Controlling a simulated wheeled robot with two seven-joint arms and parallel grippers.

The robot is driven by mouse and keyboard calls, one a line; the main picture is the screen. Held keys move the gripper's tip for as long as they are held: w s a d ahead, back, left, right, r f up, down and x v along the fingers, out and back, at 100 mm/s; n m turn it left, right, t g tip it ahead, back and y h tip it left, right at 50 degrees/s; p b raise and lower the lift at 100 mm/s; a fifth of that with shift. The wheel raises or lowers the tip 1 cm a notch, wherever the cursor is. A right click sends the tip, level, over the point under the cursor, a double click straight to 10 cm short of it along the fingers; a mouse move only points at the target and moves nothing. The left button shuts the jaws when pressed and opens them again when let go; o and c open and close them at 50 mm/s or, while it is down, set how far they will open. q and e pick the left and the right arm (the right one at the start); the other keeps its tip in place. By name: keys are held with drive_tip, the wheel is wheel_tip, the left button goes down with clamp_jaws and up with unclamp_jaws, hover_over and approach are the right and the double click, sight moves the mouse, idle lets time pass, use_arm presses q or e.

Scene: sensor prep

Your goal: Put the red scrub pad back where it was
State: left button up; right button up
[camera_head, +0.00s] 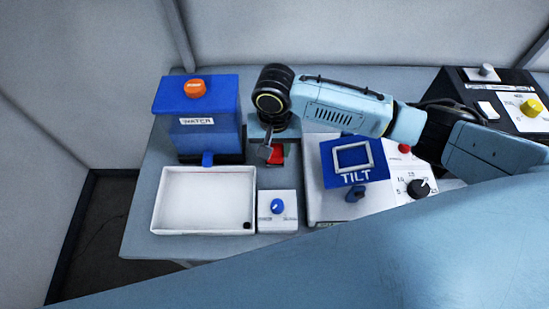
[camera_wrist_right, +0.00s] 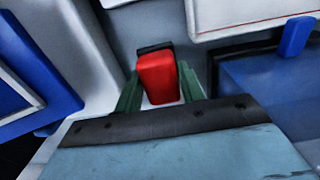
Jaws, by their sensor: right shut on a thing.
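The red scrub pad (camera_head: 277,154) shows in the head view just below my right wrist, between the blue water dispenser and the tilt device. In the right wrist view the red pad (camera_wrist_right: 157,78) sits between the two green fingers of my right gripper (camera_wrist_right: 158,92), which is shut on it. A dark edge shows along the pad's far end. In the head view my right gripper (camera_head: 268,148) is partly hidden by its own wrist. I cannot tell whether the pad touches the surface below. My left gripper is not in view.
The blue water dispenser (camera_head: 212,135) with an orange knob (camera_head: 195,88) stands to the left. A white tray (camera_head: 160,228) and a small dial box (camera_head: 278,222) lie in front. The tilt device (camera_head: 354,163) is close on the right. A black control box (camera_head: 476,85) stands at the back right.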

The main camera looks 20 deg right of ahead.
sight(275, 159)
drive_tip(key=shift+f, duration=2.45)
drive_tip(key=o, duration=0.9)
drive_tip(key=shift+f, duration=0.15)
drive_tip(key=shift+o, duration=0.2)
wheel_tip(275, 159, up, 12)
drive_tip(key=shift+r+p, duration=0.2)
drive_tip(key=shift+p, duration=0.3)
